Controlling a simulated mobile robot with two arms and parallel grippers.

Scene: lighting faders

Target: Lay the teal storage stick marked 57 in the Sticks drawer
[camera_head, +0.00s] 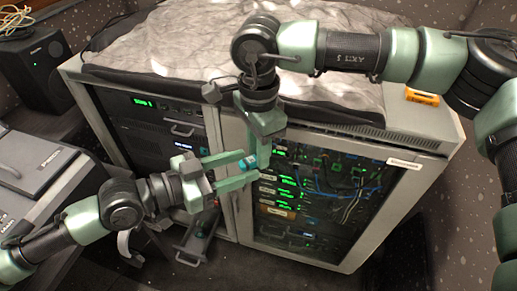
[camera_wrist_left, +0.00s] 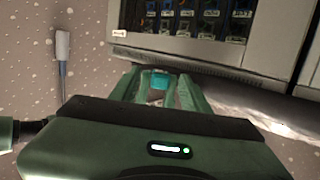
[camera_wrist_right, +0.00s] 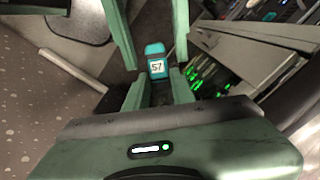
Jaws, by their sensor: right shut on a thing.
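The teal storage stick (camera_head: 248,162) is held upright between my grippers in front of the rack cabinet. Its white label reading 57 faces the right wrist camera (camera_wrist_right: 156,64). My right gripper (camera_head: 262,160) points down and is shut on the stick. My left gripper (camera_head: 249,167) comes in from the left, its fingers spread on either side of the stick with gaps. The stick's teal end also shows between them in the left wrist view (camera_wrist_left: 159,82). A low pulled-out drawer (camera_head: 190,247) shows behind my left arm; its label is not readable.
The glass-fronted rack (camera_head: 330,200) with lit modules and cables stands right behind the grippers. A desk with a console (camera_head: 35,165) stands at the left.

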